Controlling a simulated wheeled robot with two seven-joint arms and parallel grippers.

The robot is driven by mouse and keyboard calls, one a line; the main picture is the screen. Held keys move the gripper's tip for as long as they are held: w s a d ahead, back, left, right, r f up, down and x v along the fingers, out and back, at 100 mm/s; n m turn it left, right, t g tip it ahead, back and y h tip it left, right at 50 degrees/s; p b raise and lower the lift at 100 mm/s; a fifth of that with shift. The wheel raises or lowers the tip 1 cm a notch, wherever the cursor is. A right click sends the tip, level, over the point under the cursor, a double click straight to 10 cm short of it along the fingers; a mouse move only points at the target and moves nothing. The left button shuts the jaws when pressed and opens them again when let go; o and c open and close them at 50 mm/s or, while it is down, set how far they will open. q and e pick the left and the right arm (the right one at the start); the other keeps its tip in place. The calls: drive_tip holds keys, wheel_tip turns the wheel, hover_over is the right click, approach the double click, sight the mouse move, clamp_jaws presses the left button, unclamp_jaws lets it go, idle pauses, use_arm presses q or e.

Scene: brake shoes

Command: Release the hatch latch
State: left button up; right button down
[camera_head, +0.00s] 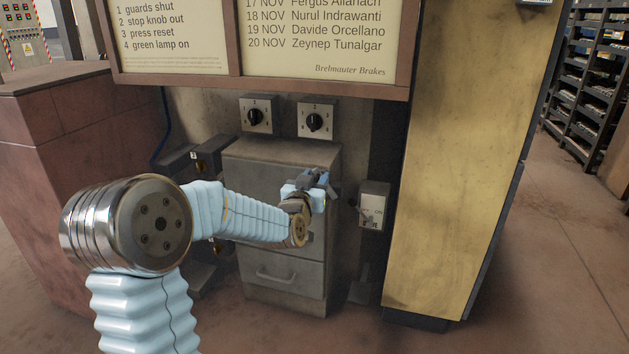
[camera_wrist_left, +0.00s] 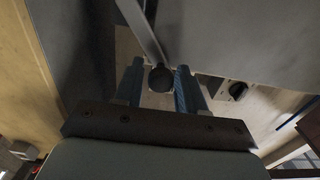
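My left gripper (camera_head: 316,181) is at the upper front of a grey cabinet (camera_head: 283,275), with its fingers at the right side of the front. In the left wrist view, its two blue fingers (camera_wrist_left: 159,70) stand apart on either side of a dark round knob (camera_wrist_left: 160,79). A flat grey bar (camera_wrist_left: 143,27) runs to this knob and looks like the latch handle. I cannot tell whether the fingers touch the knob. In the head view the gripper hides this handle. My right gripper is in neither view.
Two rotary switches, left (camera_head: 256,116) and right (camera_head: 315,121), sit on the wall above the cabinet. A switch box (camera_head: 373,206) with a lever is to its right, beside a yellow panel (camera_head: 460,150). A framed notice board (camera_head: 325,83) overhangs above. A drawer handle (camera_head: 275,276) is lower down.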

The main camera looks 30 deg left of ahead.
use_arm(q)
clamp_jaws()
drive_tip(key=shift+a+f, duration=0.1)
drive_tip(key=shift+f, duration=0.05)
